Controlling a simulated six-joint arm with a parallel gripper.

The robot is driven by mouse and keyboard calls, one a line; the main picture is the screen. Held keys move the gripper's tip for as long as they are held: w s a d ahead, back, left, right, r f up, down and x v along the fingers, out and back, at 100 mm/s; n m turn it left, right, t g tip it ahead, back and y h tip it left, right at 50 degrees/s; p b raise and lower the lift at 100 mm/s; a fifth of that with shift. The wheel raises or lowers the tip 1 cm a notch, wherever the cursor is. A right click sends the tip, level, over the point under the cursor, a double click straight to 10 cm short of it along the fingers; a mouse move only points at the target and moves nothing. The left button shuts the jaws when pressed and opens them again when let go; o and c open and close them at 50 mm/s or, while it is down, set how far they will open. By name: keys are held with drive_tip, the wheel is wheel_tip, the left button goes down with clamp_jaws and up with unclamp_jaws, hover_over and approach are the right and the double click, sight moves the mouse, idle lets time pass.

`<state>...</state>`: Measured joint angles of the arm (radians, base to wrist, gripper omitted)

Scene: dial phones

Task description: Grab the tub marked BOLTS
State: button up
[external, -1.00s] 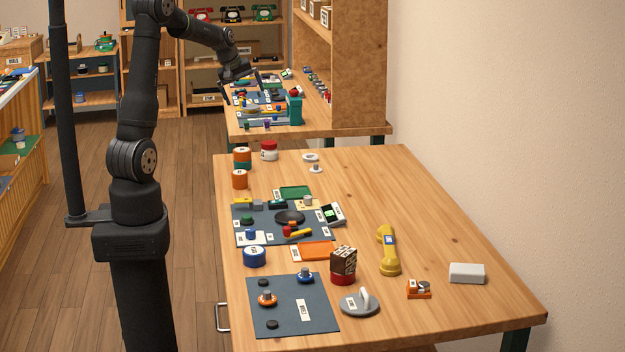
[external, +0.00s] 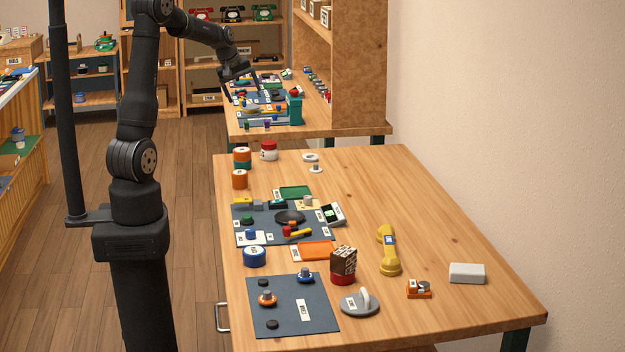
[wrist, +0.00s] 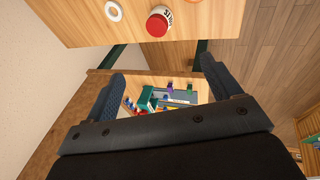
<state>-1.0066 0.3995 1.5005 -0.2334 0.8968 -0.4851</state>
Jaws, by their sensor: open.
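A white tub with a red lid (external: 268,150) stands at the far left part of the near table. In the wrist view, this red-lidded tub (wrist: 158,22) is at the top, with an upside-down label that seems to read BOLTS. My gripper (external: 243,89) is above the far table, well beyond the tub. Its two fingers (wrist: 163,72) are wide apart in the wrist view, with nothing between their tips.
Orange tubs (external: 239,179) stand left of the red-lidded tub, one stacked on a teal one. A teal device (external: 295,110) stands on the far table. The near table's right side has free room.

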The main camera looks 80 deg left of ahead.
drive_tip(key=n+g+h, duration=0.2)
drive_tip(key=n+g, duration=0.2)
hover_over(269, 143)
wheel_tip(269, 143, down, 6)
drive_tip(key=f, duration=1.1)
drive_tip(key=shift+s+a+f, duration=0.15)
drive_tip(key=shift+a+f, duration=0.05)
drive_tip(key=shift+f, duration=0.1)
drive_tip(key=f, duration=0.5)
drive_tip(key=shift+w+f, duration=0.25)
drive_tip(key=shift+f, duration=0.05)
drive_tip(key=shift+r, duration=0.1)
drive_tip(key=c, duration=1.1)
drive_tip(key=shift+r, duration=0.1)
